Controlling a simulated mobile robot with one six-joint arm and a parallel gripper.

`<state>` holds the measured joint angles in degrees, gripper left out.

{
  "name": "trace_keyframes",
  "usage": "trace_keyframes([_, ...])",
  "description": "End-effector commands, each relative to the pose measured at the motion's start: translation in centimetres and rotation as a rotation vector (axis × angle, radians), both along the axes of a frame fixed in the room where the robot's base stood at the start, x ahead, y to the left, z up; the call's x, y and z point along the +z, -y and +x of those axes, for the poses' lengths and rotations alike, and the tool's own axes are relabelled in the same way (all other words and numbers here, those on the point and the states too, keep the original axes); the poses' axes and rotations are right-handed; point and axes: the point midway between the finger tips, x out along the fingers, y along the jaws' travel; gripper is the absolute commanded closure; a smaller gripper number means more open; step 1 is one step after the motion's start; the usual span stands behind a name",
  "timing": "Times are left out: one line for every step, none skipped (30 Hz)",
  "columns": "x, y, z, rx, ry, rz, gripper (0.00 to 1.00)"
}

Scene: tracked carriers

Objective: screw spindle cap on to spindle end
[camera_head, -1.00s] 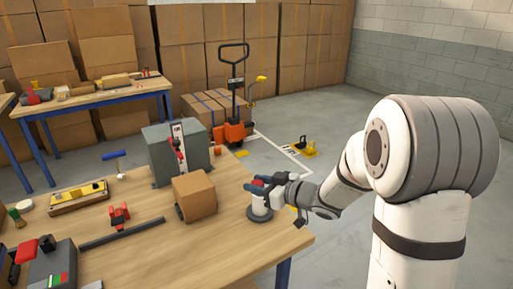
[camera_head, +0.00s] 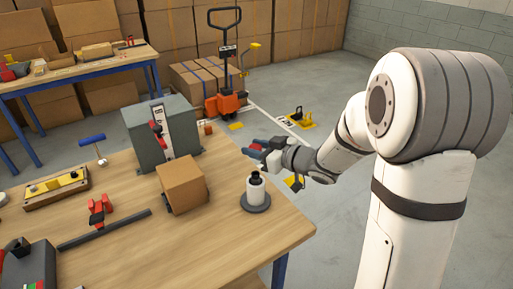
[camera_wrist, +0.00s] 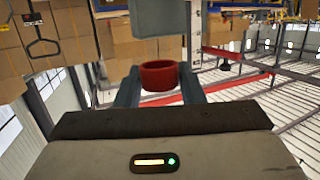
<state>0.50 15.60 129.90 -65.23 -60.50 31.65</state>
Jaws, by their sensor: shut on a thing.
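The spindle (camera_head: 256,190) is a white upright cylinder with a bare black end on top, standing on a round grey base near the table's right edge. My gripper (camera_head: 257,149) is above and just behind the spindle, apart from it. It is shut on the red spindle cap (camera_wrist: 160,78), which shows between the two fingers in the wrist view, with a hollow opening visible. In the head view only a little red of the cap (camera_head: 256,147) shows, mostly hidden by the fingers.
A cardboard box (camera_head: 183,186) stands left of the spindle, with a grey machine block (camera_head: 165,137) behind it. A black bar (camera_head: 104,230) and a red clamp (camera_head: 100,210) lie further left. The tabletop in front of the spindle is clear.

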Motion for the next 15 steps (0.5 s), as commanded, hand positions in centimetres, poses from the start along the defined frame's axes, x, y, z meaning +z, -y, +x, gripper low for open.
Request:
trace_keyframes([-0.4, 0.0, -0.1, -0.006, 0.0, 0.0, 0.86])
trace_keyframes([-0.6, 0.0, 0.0, -0.005, -0.001, -0.001, 0.86])
trace_keyframes([-1.0, 0.0, 0.0, -0.005, -0.001, -0.001, 0.86])
trace_keyframes([-1.2, 0.0, 0.0, -0.005, -0.001, 0.0, 0.86])
trace_keyframes([-1.5, 0.0, 0.0, -0.005, -0.001, 0.0, 0.86])
trace_keyframes([-1.9, 0.0, 0.0, -0.005, -0.001, 0.0, 0.86])
trace_keyframes([-2.2, 0.0, 0.0, -0.005, -0.002, 0.0, 0.86])
trace_keyframes([-2.5, 0.1, 0.0, -0.005, -0.002, 0.0, 0.86])
trace_keyframes([-2.9, 0.1, 0.0, -0.006, -0.002, 0.0, 0.86])
trace_keyframes([-3.2, 0.1, 0.0, -0.006, -0.002, 0.0, 0.86])
trace_keyframes([-3.5, 0.1, 0.0, -0.006, -0.001, 0.0, 0.86])
trace_keyframes([-3.9, 0.1, 0.0, -0.006, -0.001, 0.0, 0.86])
trace_keyframes([-4.2, 0.1, 0.0, -0.007, 0.0, 0.0, 0.86])
trace_keyframes([-4.5, 0.1, 0.0, -0.007, 0.0, 0.0, 0.86])
trace_keyframes([-4.8, 0.1, 0.0, -0.007, 0.0, 0.0, 0.86])
